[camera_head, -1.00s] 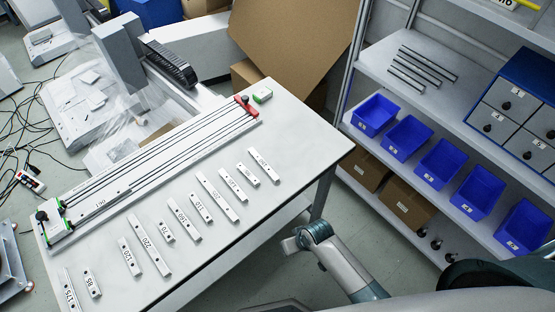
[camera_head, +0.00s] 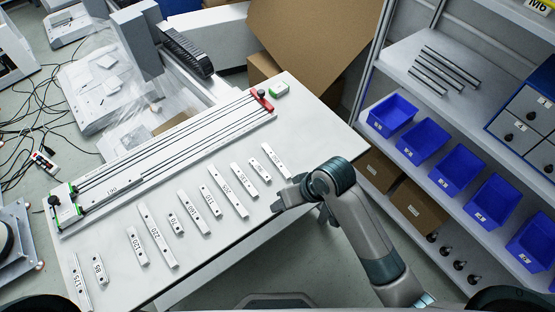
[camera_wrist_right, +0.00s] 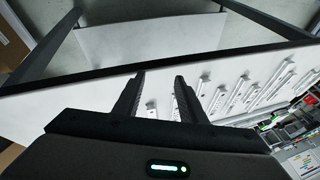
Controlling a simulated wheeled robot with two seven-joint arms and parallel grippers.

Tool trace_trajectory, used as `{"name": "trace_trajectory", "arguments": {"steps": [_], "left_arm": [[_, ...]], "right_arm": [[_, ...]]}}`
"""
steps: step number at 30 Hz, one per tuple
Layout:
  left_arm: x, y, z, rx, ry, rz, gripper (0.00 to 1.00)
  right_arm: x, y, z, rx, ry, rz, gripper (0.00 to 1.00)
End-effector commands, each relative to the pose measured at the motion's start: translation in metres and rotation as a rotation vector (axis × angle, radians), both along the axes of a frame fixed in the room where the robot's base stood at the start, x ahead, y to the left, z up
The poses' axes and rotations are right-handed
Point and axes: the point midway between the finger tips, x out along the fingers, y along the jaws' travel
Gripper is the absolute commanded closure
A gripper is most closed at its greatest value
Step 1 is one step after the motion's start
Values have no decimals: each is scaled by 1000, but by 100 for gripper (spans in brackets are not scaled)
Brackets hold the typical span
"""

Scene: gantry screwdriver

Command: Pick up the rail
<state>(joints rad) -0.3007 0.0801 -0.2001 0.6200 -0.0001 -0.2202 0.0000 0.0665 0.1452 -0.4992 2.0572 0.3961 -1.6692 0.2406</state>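Several white numbered rails with dark holes lie in a slanting row on the white table (camera_head: 330,140). One long rail (camera_head: 157,236) reads 220, and the rail at the far right end (camera_head: 276,161) is nearest my gripper. My right gripper (camera_head: 284,201) is over the table's front edge, just in front of that end, apart from the rails. My left gripper is not in view.
A long fixture with dark rods (camera_head: 165,150) and a red end clamp (camera_head: 262,100) lies along the table's back. At right, a shelf (camera_head: 395,65) holds several thin dark bars (camera_head: 445,68) and blue bins (camera_head: 425,142). Cardboard boxes stand behind the table.

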Motion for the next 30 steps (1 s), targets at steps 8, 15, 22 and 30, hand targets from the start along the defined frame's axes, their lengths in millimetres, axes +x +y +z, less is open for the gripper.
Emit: {"name": "trace_trajectory", "arguments": {"steps": [8, 15, 22, 30], "left_arm": [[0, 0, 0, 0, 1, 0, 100], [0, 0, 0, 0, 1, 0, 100], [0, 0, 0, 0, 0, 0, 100], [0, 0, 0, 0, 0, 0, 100]], "right_arm": [[35, 29, 27, -13, 22, 82, 62], [71, 49, 62, -83, 63, 164, 62], [106, 50, 99, -198, 101, 201, 62], [141, 33, 144, -345, 136, 186, 62]]}}
